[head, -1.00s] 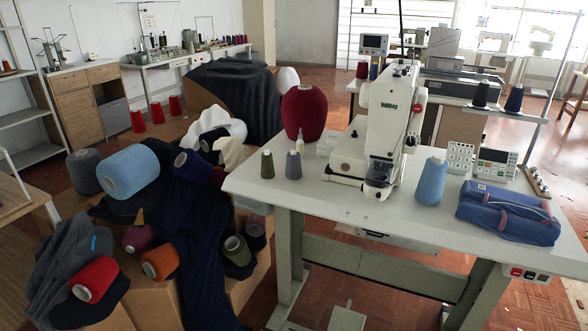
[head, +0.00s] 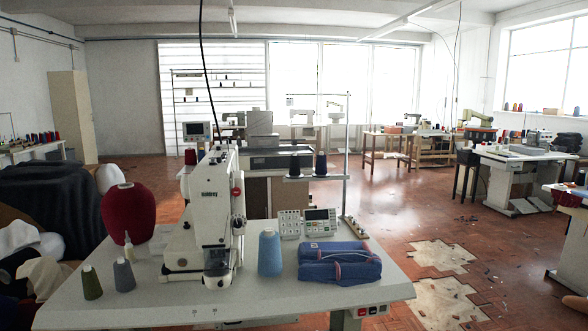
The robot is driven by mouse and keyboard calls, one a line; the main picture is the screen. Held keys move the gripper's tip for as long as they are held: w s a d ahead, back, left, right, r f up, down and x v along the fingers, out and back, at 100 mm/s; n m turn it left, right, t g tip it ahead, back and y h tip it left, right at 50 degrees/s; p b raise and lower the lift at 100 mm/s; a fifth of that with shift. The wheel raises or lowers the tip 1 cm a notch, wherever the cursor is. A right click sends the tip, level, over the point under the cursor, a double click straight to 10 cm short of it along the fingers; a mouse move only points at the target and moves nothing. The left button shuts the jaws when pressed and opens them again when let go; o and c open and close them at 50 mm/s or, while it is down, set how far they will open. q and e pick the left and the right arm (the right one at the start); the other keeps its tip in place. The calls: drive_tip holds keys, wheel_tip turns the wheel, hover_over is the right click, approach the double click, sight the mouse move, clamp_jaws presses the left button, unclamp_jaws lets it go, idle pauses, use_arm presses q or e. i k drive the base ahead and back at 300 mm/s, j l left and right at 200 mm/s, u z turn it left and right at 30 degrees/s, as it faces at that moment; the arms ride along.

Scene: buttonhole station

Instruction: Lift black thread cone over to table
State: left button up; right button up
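Two dark thread cones stand side by side on a small shelf behind the white sewing table in the head view. The left one looks like the black thread cone (head: 295,166); the other, a dark navy cone (head: 321,163), is close to its right. The white table (head: 130,303) is in front, with a white sewing machine (head: 205,215) on it. Neither of my grippers shows.
On the table are a large red cone (head: 129,212), a green cone (head: 91,283), a grey cone (head: 124,275), a light blue cone (head: 269,253), folded blue cloth (head: 338,263) and a control panel (head: 320,217). Floor to the right is largely open, with broken patches (head: 437,256).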

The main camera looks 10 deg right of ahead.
sight(295, 170)
drive_tip(key=i+l+u, duration=0.1)
drive_tip(key=u, duration=0.2)
drive_tip(key=l+u, duration=0.3)
drive_tip(key=i+l+u, duration=0.1)
drive_tip(key=l+u, duration=0.15)
drive_tip(key=l, duration=1.3)
drive_tip(key=k+l+u, duration=0.15)
drive_tip(key=l, duration=0.65)
drive_tip(key=l+u, duration=0.2)
drive_tip(key=l, duration=0.55)
drive_tip(key=l+u, duration=0.35)
drive_tip(key=l, duration=0.4)
drive_tip(key=k+l+u, duration=0.15)
drive_tip(key=l+u, duration=0.2)
drive_tip(key=l, duration=0.4)
